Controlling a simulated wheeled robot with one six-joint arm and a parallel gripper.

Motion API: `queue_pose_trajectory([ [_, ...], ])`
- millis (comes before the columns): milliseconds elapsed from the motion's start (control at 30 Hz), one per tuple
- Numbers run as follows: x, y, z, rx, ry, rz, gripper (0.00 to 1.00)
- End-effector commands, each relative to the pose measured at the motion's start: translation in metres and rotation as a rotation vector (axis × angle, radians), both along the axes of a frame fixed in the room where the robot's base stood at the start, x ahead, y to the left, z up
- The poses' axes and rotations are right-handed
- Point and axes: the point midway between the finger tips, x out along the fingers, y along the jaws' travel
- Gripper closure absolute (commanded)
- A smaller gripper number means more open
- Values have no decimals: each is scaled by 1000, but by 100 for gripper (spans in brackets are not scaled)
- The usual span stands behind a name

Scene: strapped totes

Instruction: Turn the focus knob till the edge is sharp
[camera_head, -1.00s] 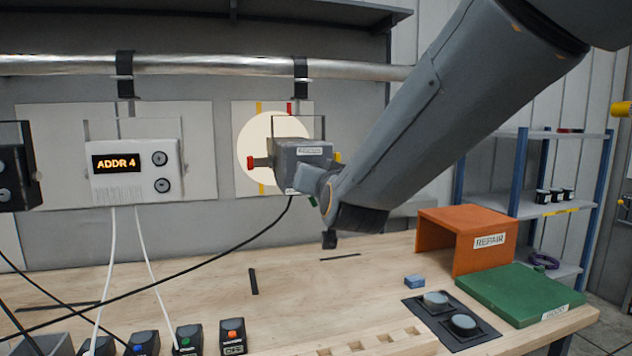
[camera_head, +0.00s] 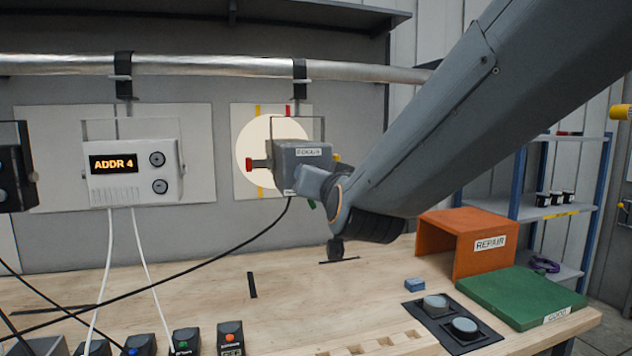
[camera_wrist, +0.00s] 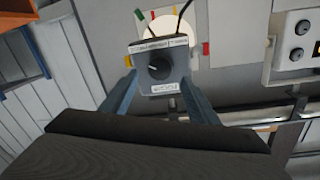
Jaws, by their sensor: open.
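The dark grey lamp (camera_head: 290,155) hangs from the pipe before a pale round light spot (camera_head: 248,140) on a white board. The spot's rim looks fairly crisp in the head view; I cannot judge its exact sharpness. In the wrist view the lamp's back carries a round black knob (camera_wrist: 158,68) with a pale pointer line. My gripper (camera_wrist: 158,80) is open, with one finger on each side of the knob and a gap to it on both sides. In the head view my gripper (camera_head: 312,184) is at the lamp's near side and the knob is hidden.
A red-ended part (camera_head: 254,163) sticks out from the lamp's left side. A black cable (camera_head: 225,250) runs from the lamp down to the left. A white box (camera_head: 132,175) reading ADDR 4 hangs to the left. The orange REPAIR stand (camera_head: 465,240) and green board (camera_head: 520,297) are on the bench at right.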

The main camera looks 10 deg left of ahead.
Motion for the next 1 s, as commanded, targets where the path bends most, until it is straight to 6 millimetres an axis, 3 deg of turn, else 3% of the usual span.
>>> queue_pose_trajectory([
  [333, -31, -15, 1, 0, 0, 1, 45],
  [1000, -31, -20, -5, -12, 14, -2, 45],
])
